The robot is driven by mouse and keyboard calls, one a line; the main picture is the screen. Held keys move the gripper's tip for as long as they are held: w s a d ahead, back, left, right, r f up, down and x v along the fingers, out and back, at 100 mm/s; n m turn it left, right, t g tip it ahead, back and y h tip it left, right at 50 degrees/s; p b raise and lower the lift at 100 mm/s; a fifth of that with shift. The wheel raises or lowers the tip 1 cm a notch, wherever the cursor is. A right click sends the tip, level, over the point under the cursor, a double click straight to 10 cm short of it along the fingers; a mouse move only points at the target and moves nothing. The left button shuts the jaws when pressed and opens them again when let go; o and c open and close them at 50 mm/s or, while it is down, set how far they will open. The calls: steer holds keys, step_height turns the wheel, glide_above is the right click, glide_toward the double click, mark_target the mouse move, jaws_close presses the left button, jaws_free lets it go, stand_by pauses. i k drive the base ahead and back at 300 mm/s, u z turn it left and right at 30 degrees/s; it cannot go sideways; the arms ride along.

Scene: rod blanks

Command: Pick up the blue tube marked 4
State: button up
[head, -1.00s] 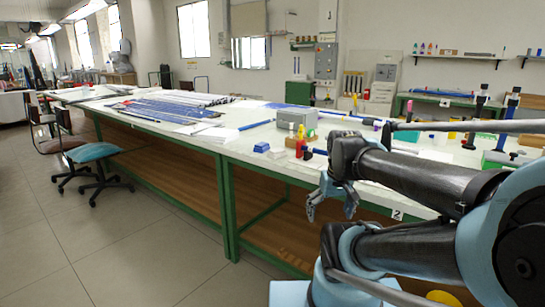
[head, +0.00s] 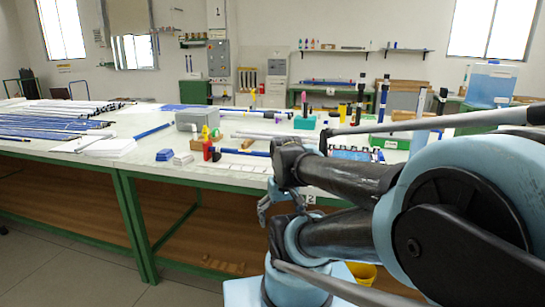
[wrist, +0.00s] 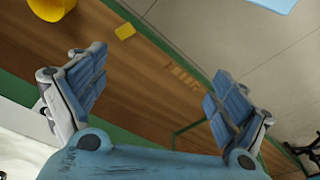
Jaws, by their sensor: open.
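Several blue tubes are on the long white-topped table. One blue tube (head: 152,131) lies alone left of the grey box, and a shorter blue tube (head: 246,152) lies near the red bottle. More blue tubes (head: 45,128) lie bundled at the left. No mark 4 can be read on any of them. My gripper (head: 280,210) is in front of the table's front edge, apart from all tubes. In the wrist view my gripper (wrist: 160,75) is open and empty, with the brown lower shelf behind it.
A grey box (head: 197,120), a red bottle (head: 207,150) and blue blocks (head: 165,154) stand on the table (head: 232,178). A teal holder (head: 305,122) is farther right. A yellow container (wrist: 52,8) shows in the wrist view. Floor (head: 60,245) is clear at lower left.

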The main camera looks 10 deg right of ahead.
mark_target(219, 149)
steer(key=u, duration=0.7)
steer(key=k, duration=1.45)
steer(key=z, duration=0.45)
steer(key=i, duration=1)
steer(key=u, duration=0.05)
